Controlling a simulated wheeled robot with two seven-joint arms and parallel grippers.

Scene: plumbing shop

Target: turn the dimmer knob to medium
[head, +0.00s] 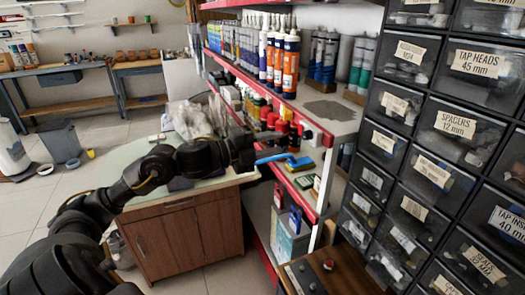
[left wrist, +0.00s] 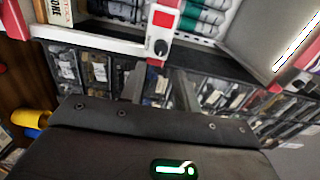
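A small white plate with a dark round knob (head: 309,134), which looks like the dimmer, is on the red front edge of the shelf. The knob also shows in the left wrist view (left wrist: 160,47), on a white plate against red, with a pale mark on its face. Its exact setting is too small to read. My left gripper (head: 258,151) is to the left of the knob, apart from it, over the shelf front. Its fingers are too dark to tell open from shut. My right gripper is not in view.
The red-edged shelf holds several sealant tubes (head: 290,62) above and bottles below. A blue brush-like tool (head: 300,163) lies near my left gripper. Labelled drawers (head: 440,130) stand at the right. A wooden cabinet (head: 185,240) stands below my arm. Open floor lies left.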

